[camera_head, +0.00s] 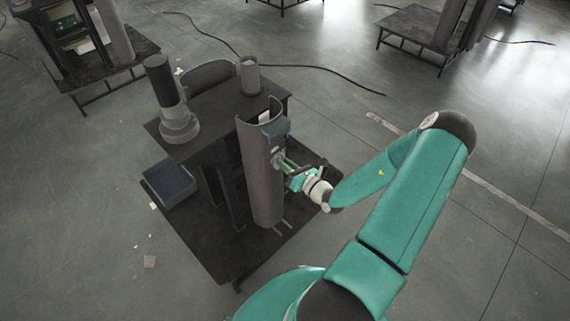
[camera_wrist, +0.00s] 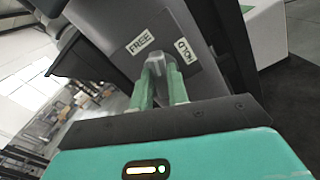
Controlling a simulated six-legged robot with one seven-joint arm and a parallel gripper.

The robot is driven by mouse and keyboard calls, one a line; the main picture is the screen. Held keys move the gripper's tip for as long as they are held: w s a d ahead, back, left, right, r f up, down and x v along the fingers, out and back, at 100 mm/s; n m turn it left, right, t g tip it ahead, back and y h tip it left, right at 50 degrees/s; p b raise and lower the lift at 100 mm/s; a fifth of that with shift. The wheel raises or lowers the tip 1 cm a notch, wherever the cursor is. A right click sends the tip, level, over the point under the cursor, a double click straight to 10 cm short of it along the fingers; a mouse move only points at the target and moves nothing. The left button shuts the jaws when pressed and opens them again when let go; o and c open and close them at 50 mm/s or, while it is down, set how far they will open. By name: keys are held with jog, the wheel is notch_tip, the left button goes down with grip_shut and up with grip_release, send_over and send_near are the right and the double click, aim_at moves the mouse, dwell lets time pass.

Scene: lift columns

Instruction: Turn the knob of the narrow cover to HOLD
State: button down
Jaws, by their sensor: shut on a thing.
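The narrow cover (camera_head: 257,175) is a tall, grey, curved shell standing upright on a dark platform. In the wrist view its grey face (camera_wrist: 185,25) carries a white FREE label (camera_wrist: 139,41) on the left and a white HOLD label (camera_wrist: 187,52) on the right. The small grey knob (camera_wrist: 156,64) sits just below and between the labels. My gripper (camera_head: 285,163) reaches the cover from the right. In the wrist view its green fingers (camera_wrist: 160,84) are shut on the knob, one on each side. The fingers partly hide the knob, and I cannot tell which label it points to.
A dark table (camera_head: 225,110) behind the cover bears a dark cylinder on a grey base (camera_head: 179,125) and a small grey cup (camera_head: 250,76). A blue-grey bin (camera_head: 169,184) sits at the left on the platform (camera_head: 240,262). Open floor lies to the right.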

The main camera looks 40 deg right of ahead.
jog(key=m, duration=1.3)
jog(key=shift+d+f, duration=0.15)
jog(key=shift+f, duration=0.15)
dwell(0.3)
jog(key=c, duration=1.4)
grip_release()
jog(key=shift+o, duration=0.2)
jog(key=shift+s, duration=0.1)
jog(key=s+d, duration=0.2)
jog(key=s, duration=1.1)
jog(key=shift+s, duration=0.25)
